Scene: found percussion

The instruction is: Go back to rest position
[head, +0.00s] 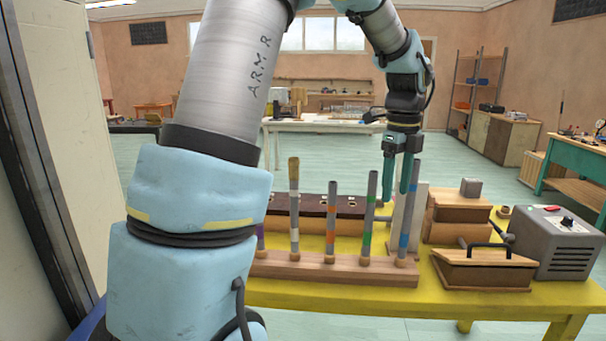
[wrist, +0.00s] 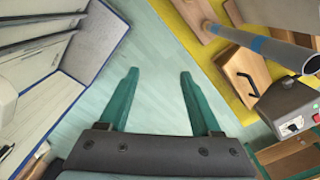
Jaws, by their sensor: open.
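A wooden rack (head: 340,268) on the table holds several upright tubes. A tube also shows in the wrist view (wrist: 262,45), to the right of the fingers. My arm hides the left part of the rack.
A teal workbench (head: 578,158) stands at right. A pale door or cabinet (head: 62,150) is close at left.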

